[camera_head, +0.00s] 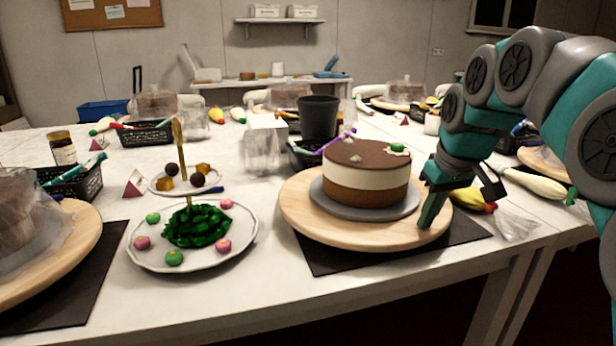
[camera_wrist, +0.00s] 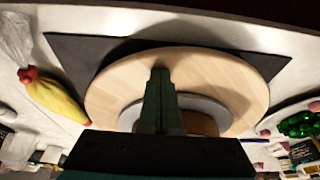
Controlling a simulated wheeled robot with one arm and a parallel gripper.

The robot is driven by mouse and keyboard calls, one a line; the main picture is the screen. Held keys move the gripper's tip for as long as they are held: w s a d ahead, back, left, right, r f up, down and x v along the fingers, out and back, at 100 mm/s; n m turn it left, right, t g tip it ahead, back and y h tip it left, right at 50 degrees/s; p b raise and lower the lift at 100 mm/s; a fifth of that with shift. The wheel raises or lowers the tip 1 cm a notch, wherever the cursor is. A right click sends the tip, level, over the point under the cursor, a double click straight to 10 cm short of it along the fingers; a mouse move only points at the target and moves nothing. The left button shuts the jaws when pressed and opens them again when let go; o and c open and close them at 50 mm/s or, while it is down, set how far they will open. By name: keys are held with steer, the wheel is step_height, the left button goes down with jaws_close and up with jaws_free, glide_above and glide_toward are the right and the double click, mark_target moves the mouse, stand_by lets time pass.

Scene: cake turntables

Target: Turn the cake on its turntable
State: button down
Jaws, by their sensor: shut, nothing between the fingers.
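A layered cake (camera_head: 366,172) with a brown top, a cream band and a brown base stands on a grey board (camera_head: 328,203). The board lies on a round wooden turntable (camera_head: 300,215), which stands on a black mat (camera_head: 322,262). My gripper (camera_head: 428,222) is shut and empty. Its fingertips are at the turntable's right front edge, beside the cake; I cannot tell whether they touch the wood. In the wrist view my fingers (camera_wrist: 160,75) point over the turntable (camera_wrist: 235,75). They hide part of the grey board (camera_wrist: 205,105) and most of the cake.
A white plate (camera_head: 190,262) with green leaves and small sweets stands left of the mat, with a small tiered plate (camera_head: 160,190) behind. A dark cup (camera_head: 318,117) stands behind the cake. A yellow piping bag (camera_head: 468,198) lies to the right.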

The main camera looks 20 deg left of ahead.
steer(key=shift+w+d, duration=0.15)
steer(key=shift+d, duration=0.1)
steer(key=shift+r, duration=0.1)
steer(key=shift+r+p, duration=0.8)
steer(key=shift+r, duration=0.6)
steer(key=s+a, duration=0.3)
steer(key=s+a+b, duration=0.1)
steer(key=s+a, duration=0.2)
steer(key=a, duration=0.1)
steer(key=shift+s+a, duration=0.1)
steer(key=shift+s, duration=0.1)
steer(key=a, duration=0.3)
steer(key=a+p, duration=0.1)
steer(key=a, duration=0.5)
steer(key=shift+w+a+f, duration=0.1)
steer(key=shift+w+a, duration=0.25)
